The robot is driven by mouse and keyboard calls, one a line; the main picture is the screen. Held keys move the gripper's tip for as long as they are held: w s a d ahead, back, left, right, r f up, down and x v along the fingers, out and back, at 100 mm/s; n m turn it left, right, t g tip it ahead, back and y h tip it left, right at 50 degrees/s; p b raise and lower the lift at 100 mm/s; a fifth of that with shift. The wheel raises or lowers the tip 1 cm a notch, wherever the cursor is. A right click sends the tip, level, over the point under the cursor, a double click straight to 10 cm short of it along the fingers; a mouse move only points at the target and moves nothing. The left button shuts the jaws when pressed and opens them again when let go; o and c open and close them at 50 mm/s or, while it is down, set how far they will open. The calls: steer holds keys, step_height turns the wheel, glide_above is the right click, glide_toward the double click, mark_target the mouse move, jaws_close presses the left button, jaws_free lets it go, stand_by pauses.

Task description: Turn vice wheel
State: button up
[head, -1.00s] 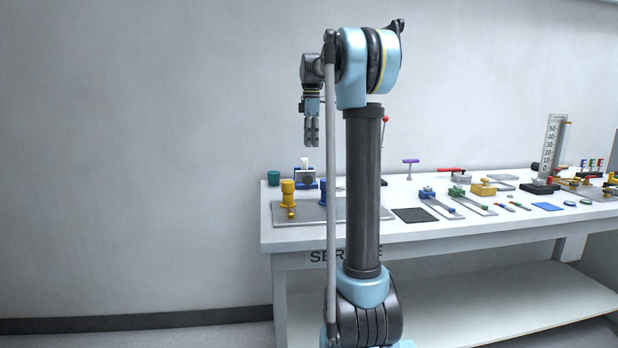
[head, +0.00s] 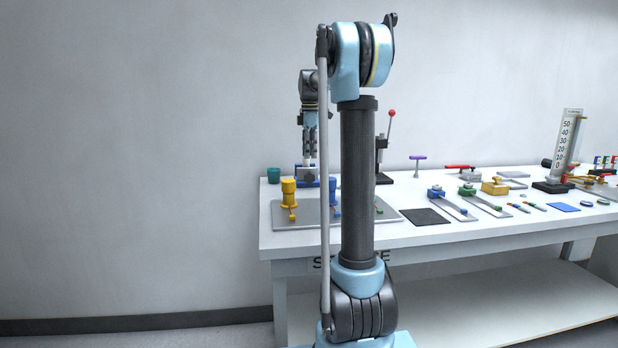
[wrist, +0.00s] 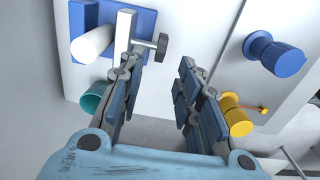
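The vice (wrist: 112,35) has a blue body, a grey jaw bar and a white cylinder (wrist: 93,42) on it, at the top left of the wrist view. A small dark wheel (wrist: 161,46) on a short shaft sticks out from its right side. My gripper (wrist: 158,66) is open and empty, with its left finger near the wheel and its right finger farther right. I cannot tell whether the left finger touches the wheel. In the head view my gripper (head: 310,148) points down just over the vice (head: 307,175) at the bench's back left; the wheel is not discernible there.
A yellow knob (head: 289,192) and a blue knob (head: 333,196) stand on a grey plate (head: 290,220) in front of the vice. A teal cup (head: 273,175) is to its left. A red-ball lever (head: 391,113) stands to the right. The wall is behind.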

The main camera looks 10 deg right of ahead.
mark_target(310, 174)
step_height(310, 174, down, 10)
steer(key=shift+r, duration=0.1)
stand_by(0.4)
jaws_close()
